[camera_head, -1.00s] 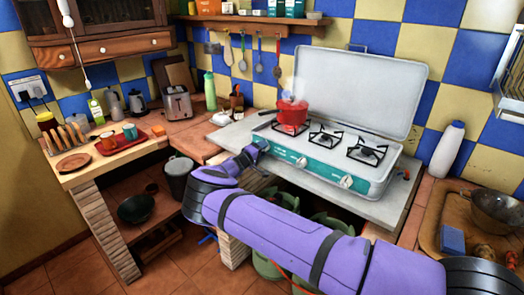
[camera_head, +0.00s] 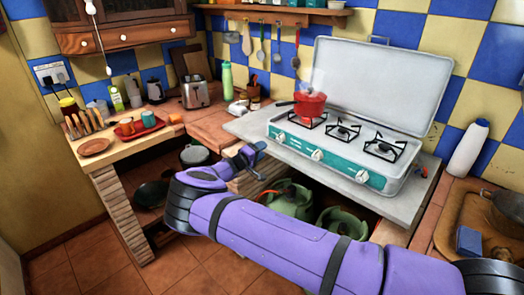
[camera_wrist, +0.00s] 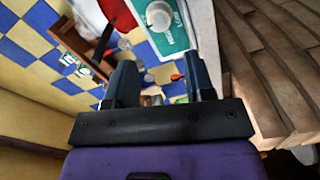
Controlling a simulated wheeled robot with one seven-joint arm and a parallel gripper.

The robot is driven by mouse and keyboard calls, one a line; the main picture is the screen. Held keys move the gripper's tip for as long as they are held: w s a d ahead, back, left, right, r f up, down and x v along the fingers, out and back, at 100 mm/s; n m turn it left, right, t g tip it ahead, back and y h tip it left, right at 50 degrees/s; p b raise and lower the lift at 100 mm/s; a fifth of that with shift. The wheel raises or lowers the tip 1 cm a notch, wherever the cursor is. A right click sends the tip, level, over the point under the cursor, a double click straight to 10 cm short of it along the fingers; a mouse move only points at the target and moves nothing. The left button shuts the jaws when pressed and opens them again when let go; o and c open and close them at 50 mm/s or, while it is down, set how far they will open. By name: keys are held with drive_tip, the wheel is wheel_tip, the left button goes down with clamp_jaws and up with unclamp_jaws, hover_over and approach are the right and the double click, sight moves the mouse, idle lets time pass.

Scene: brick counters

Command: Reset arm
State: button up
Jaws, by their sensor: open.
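My purple arm reaches in from the lower right of the head view. My gripper (camera_head: 254,156) is at its far end, in front of the counter edge, left of the stove. In the wrist view my gripper (camera_wrist: 160,88) shows two dark fingers standing apart with nothing held between them. The stove's teal front panel with a white knob (camera_wrist: 160,15) lies beyond the fingertips there.
A red pot (camera_head: 310,103) steams on the left burner of the camping stove (camera_head: 345,155). A red tray (camera_head: 136,129), a toaster (camera_head: 195,92) and a green bottle (camera_head: 226,78) stand on the left counters. Green gas cylinders (camera_head: 290,200) stand under the stove. A white bottle (camera_head: 468,150) stands at right.

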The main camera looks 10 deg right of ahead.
drive_tip(key=s+d+r+m+g+y, duration=0.1)
drive_tip(key=s+d+r+m+g, duration=0.25)
drive_tip(key=d+r, duration=0.25)
drive_tip(key=s+d+r+m+g+y, duration=0.1)
drive_tip(key=s+d+r+m+g, duration=0.1)
drive_tip(key=d+r+g, duration=0.35)
drive_tip(key=s+d+r+m+g+y, duration=0.1)
drive_tip(key=s+d+r+y, duration=0.25)
drive_tip(key=s+r, duration=0.25)
drive_tip(key=s+d+r+m+y, duration=0.1)
drive_tip(key=s+d+r+y, duration=0.25)
drive_tip(key=s+r, duration=0.25)
drive_tip(key=s+r+n+t+y, duration=0.1)
drive_tip(key=s+r+y, duration=0.1)
drive_tip(key=s+r, duration=0.7)
drive_tip(key=s+r+t+y, duration=0.1)
drive_tip(key=s+r+y, duration=0.35)
drive_tip(key=s, duration=0.75)
drive_tip(key=s+a+r+n+t, duration=0.1)
drive_tip(key=s, duration=0.7)
drive_tip(key=s+a+r+n+t, duration=0.1)
drive_tip(key=s+a, duration=0.1)
drive_tip(key=s, duration=0.7)
drive_tip(key=shift+r+t+h, duration=0.3)
drive_tip(key=shift+r+h, duration=0.1)
drive_tip(key=shift+h, duration=0.05)
drive_tip(key=shift+s, duration=0.1)
drive_tip(key=shift+c, duration=0.5)
